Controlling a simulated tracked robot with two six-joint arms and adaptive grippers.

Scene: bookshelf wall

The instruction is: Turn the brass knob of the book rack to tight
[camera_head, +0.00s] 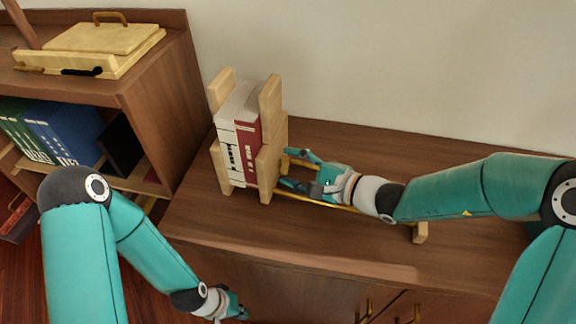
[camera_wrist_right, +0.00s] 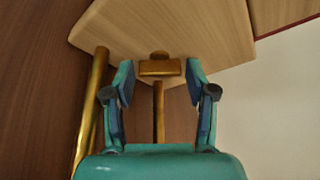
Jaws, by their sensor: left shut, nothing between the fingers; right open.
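The book rack has pale wooden end plates (camera_head: 270,105) with white and red books (camera_head: 240,135) standing between them. Its brass rods (camera_head: 318,201) run right to a small wooden foot (camera_head: 420,233). The brass knob (camera_wrist_right: 160,67) shows as a crosswise bar in front of the wooden plate in the right wrist view. My right gripper (camera_head: 287,168) is open at the rack's right side, its fingers (camera_wrist_right: 160,74) on either side of the knob with gaps visible. In the head view it partly hides the knob. My left gripper (camera_head: 238,313) is shut and empty, low in front of the cabinet.
The rack stands on a brown cabinet top (camera_head: 360,150) against a pale wall. A taller shelf (camera_head: 165,80) at left holds a pale wooden box (camera_head: 95,45) and several binders (camera_head: 65,130). The cabinet top is clear behind my right forearm.

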